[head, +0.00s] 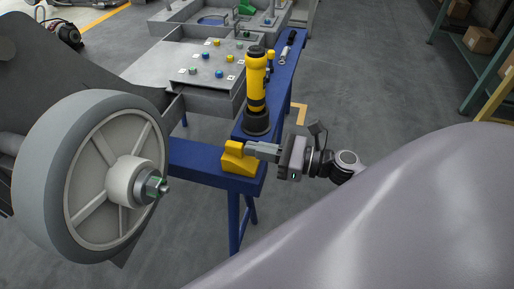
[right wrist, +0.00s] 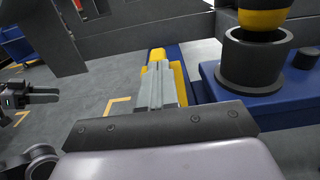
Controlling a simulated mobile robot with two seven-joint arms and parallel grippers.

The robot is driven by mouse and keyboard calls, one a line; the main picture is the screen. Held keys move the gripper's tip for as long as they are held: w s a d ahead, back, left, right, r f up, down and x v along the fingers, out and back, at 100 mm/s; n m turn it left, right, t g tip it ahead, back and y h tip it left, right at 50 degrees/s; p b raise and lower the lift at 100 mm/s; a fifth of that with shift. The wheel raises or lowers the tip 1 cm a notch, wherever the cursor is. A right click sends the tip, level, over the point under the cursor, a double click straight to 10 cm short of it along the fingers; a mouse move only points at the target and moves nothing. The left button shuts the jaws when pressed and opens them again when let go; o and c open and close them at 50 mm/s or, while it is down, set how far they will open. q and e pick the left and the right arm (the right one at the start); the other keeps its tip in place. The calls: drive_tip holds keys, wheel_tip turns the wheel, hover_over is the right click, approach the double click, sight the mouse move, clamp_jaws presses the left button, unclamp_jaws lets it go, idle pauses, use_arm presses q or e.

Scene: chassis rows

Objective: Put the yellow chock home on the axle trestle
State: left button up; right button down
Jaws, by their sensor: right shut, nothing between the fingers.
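The yellow chock (head: 238,163) sits at the near corner of the blue axle trestle (head: 195,158). It looks upright, with its raised block at the back. My right gripper (head: 254,149) is shut and empty, its fingertips at the chock's right side, touching it or very close. In the right wrist view, the shut fingers (right wrist: 155,85) cover part of the chock (right wrist: 179,82). The chock's seating underneath is hidden. A small dark gripper-like part (right wrist: 30,95) at the left of that view appears to be my left gripper; its jaws are too small to read.
A large grey wheel (head: 88,180) with a hub and green-marked nut stands left of the chock. A yellow-and-black cylinder (head: 257,85) stands in a dark base just behind it. A grey chassis panel (head: 190,62) with coloured knobs lies behind.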

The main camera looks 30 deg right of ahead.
use_arm(q)
drive_tip(key=shift+f, duration=0.1)
use_arm(e)
drive_tip(key=b+x, duration=0.2)
drive_tip(key=x, duration=1.5)
drive_tip(key=shift+w+a, duration=0.2)
drive_tip(key=shift+a, duration=0.1)
drive_tip(key=shift+w+a, duration=0.3)
drive_tip(key=shift+w, duration=0.05)
use_arm(q)
drive_tip(key=shift+w+d+r, duration=0.25)
drive_tip(key=shift+d+r, duration=0.15)
drive_tip(key=shift+d, duration=0.25)
use_arm(e)
drive_tip(key=shift+d, duration=0.1)
